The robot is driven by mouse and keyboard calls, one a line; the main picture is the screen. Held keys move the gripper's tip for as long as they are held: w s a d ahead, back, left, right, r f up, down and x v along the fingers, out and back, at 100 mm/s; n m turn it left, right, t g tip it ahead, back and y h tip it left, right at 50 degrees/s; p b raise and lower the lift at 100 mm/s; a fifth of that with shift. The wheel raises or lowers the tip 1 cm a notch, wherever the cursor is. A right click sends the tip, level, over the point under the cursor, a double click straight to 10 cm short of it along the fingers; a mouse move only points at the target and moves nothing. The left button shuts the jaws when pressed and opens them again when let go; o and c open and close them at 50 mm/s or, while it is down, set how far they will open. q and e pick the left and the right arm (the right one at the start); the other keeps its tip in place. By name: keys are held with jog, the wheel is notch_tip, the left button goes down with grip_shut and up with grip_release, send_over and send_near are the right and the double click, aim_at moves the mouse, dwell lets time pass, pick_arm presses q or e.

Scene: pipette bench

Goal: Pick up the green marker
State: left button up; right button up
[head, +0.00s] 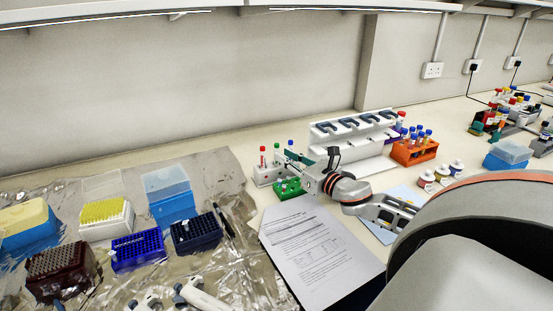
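My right gripper (306,172) reaches in from the right, above the middle of the bench. A dark green, elongated thing (298,157), which looks like the green marker, lies tilted across its fingertips. The fingers appear shut on it, above the bench and in front of the small tube rack. The fingers hide part of the marker.
A white tube rack (267,175) and a green rack (287,189) stand close to the gripper. Behind is a white pipette stand (350,131), with an orange tube rack (414,152) to its right. A printed sheet (310,250) lies in front. Tip boxes (137,250) fill the foil (235,185) at left.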

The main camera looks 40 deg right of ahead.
jog(key=shift+w+d+f, duration=0.1)
jog(key=shift+w, duration=1.15)
jog(key=shift+w+d, duration=0.1)
jog(key=shift+w, duration=1.15)
grip_shut()
